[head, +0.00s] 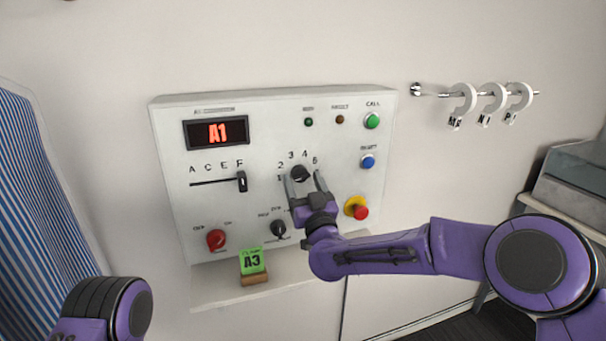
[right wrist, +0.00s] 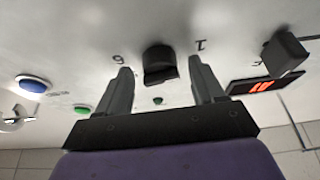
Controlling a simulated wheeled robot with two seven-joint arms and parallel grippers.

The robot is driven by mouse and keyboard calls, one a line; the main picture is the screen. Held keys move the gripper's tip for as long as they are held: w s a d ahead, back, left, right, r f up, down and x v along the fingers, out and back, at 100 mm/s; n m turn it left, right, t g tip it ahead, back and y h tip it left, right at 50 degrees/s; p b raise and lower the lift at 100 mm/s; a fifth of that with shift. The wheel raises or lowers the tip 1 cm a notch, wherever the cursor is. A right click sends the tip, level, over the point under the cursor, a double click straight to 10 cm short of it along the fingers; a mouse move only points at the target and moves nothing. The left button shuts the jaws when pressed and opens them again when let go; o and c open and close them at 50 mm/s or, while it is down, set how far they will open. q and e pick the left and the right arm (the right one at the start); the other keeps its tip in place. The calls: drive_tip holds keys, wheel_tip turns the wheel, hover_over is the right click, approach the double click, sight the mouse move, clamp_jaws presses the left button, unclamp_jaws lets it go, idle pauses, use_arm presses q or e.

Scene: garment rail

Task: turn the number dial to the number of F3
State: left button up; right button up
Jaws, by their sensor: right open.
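In the right wrist view the dial (right wrist: 158,64) stands between the two open fingers (right wrist: 160,85), with gaps visible at both sides. The red display (head: 217,132) reads A1. The letter slider's black knob (head: 242,181) is at the F end of its slot. My left gripper is out of view.
A green card (head: 252,261) reading A3 stands on the ledge below. A black selector knob (head: 278,229), a red knob (head: 216,239) and a red-yellow stop button (head: 358,208) are near the dial. Green (head: 372,120) and blue (head: 368,161) buttons are at right. Rings (head: 492,104) hang farther right.

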drive_tip(key=shift+w+r, duration=0.1)
drive_tip(key=shift+w, duration=0.2)
drive_tip(key=shift+a, duration=0.1)
drive_tip(key=c, duration=1)
drive_tip(key=shift+m, duration=0.3)
